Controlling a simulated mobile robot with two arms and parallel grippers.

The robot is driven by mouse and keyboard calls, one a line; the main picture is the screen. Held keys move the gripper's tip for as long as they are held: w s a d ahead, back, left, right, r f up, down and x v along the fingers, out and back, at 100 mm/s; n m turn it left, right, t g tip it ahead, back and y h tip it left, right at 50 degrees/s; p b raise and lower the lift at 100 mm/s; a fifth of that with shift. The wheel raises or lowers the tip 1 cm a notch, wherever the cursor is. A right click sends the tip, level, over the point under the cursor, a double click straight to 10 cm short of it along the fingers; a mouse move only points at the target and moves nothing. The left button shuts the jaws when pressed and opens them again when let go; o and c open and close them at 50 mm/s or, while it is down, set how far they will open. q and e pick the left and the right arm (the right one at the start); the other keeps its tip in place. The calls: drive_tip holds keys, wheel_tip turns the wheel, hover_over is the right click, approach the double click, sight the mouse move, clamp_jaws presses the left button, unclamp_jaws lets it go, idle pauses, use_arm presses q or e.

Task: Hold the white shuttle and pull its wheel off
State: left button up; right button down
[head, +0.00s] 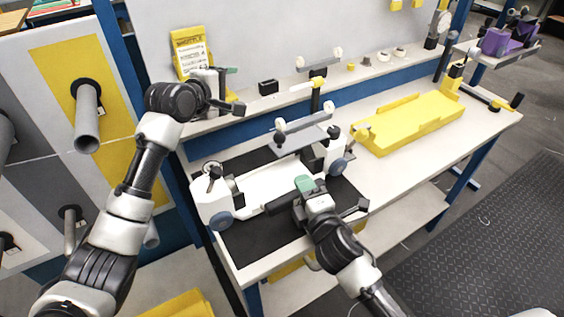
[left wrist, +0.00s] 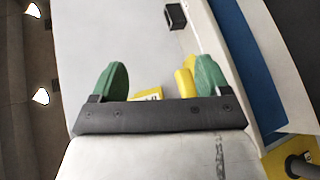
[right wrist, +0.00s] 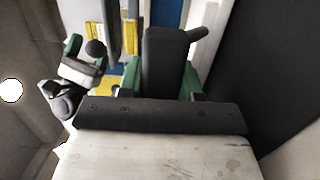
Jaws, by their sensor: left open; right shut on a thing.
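The white shuttle (head: 268,186) lies on a black mat on the bench, a white end block at its left. A blue-grey wheel (head: 223,220) is on its near left; another (head: 338,166) is at its right end. My right gripper (head: 303,186) is at the shuttle's near side, shut on a black block. In the right wrist view the block (right wrist: 164,62) stands between green fingertips; how it joins the shuttle is hidden. My left gripper (head: 226,88) is open, raised at the shelf left of the shuttle's far side. Its green fingertips (left wrist: 160,78) are apart with nothing gripped.
A yellow sign (head: 190,52) stands on the back shelf by my left gripper. A small black box (head: 268,87) is also on the shelf. A grey bar with pale wheels (head: 303,128) is raised behind the shuttle. A yellow tray (head: 410,122) fills the bench's right; bare bench lies before it.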

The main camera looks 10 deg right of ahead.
use_arm(q)
drive_tip(key=s+d+f+m+g+y, duration=0.1)
drive_tip(key=s+f+m+g+y, duration=0.25)
drive_tip(key=g, duration=0.25)
drive_tip(key=m+g+y, duration=0.4)
drive_tip(key=g+y, duration=0.1)
drive_tip(key=y, duration=0.1)
approach(212, 166)
drive_tip(key=f, duration=0.6)
drive_tip(key=s+f, duration=0.1)
drive_tip(key=f, duration=0.2)
drive_tip(key=shift+a+f, duration=0.1)
drive_tip(key=shift+f, duration=0.05)
clamp_jaws()
